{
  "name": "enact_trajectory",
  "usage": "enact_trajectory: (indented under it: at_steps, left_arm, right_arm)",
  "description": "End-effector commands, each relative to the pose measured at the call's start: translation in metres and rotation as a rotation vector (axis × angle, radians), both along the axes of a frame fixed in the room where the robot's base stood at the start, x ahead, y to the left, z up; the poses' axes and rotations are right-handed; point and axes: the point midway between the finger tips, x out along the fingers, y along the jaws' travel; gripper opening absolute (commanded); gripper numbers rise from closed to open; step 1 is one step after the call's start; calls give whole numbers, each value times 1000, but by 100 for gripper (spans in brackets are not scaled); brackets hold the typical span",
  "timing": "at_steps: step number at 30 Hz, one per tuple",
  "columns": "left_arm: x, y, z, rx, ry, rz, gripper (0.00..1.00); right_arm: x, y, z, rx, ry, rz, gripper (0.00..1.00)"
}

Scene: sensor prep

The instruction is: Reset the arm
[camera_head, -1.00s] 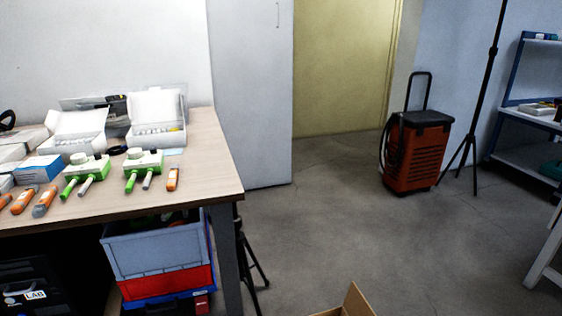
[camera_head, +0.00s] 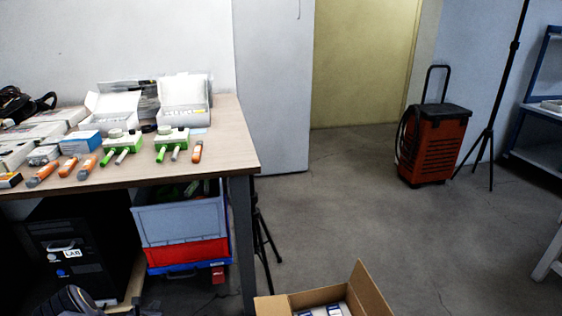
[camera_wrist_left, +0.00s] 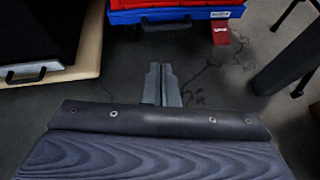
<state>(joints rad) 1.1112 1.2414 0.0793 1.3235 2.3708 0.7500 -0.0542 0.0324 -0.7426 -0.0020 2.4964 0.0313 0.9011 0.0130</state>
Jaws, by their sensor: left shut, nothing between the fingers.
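My left gripper (camera_wrist_left: 162,86) shows in the left wrist view with its two grey fingers together and nothing between them. It points out over the bare floor, below the edge of the blue and red crates (camera_wrist_left: 170,12). In the head view only a dark part of my left arm (camera_head: 75,300) shows at the bottom left, in front of the black computer case (camera_head: 80,245). My right gripper is not in either view.
The wooden table (camera_head: 200,172) holds sensors, orange-tipped tools and open white boxes. Crates (camera_head: 185,222) stand under it. An open cardboard box (camera_head: 375,295) is at the bottom. An orange wheeled unit (camera_head: 432,145) and a tripod (camera_head: 490,140) stand on otherwise clear floor.

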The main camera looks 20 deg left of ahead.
Motion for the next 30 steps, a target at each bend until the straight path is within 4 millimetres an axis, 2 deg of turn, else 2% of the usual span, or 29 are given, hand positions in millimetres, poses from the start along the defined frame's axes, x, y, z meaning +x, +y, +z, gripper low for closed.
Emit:
enact_trajectory:
  at_steps: [8, 11, 14, 18, 20, 21, 23, 24, 26, 27, 29, 30]
  left_arm:
    - [48, -34, 78, 119, -38, -234, 0]
    - [69, -58, 121, 190, -59, -364, 0]
    - [88, -96, 176, 289, -84, -539, 0]
    - [98, -167, 257, 458, -120, -822, 0]
    - [94, -201, 290, 540, -134, -945, 0]
    - [88, -223, 310, 597, -142, -1028, 0]
    - [75, -257, 339, 690, -152, -1154, 0]
    - [63, -279, 357, 755, -158, -1239, 0]
    - [40, -313, 380, 861, -164, -1368, 0]
    - [22, -334, 394, 939, -167, -1455, 0]
    - [-9, -362, 411, 1063, -167, -1581, 0]
    - [-31, -379, 418, 1147, -163, -1661, 0]
  right_arm:
    - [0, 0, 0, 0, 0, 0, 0]
    - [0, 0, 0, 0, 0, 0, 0]
    - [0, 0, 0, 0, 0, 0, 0]
    - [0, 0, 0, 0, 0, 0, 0]
    - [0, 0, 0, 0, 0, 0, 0]
    - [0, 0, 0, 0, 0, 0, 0]
    - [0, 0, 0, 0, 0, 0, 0]
    - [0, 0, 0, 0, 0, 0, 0]
    - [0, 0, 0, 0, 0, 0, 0]
    - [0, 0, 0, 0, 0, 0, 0]
    - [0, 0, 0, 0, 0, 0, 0]
    - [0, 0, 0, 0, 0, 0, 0]
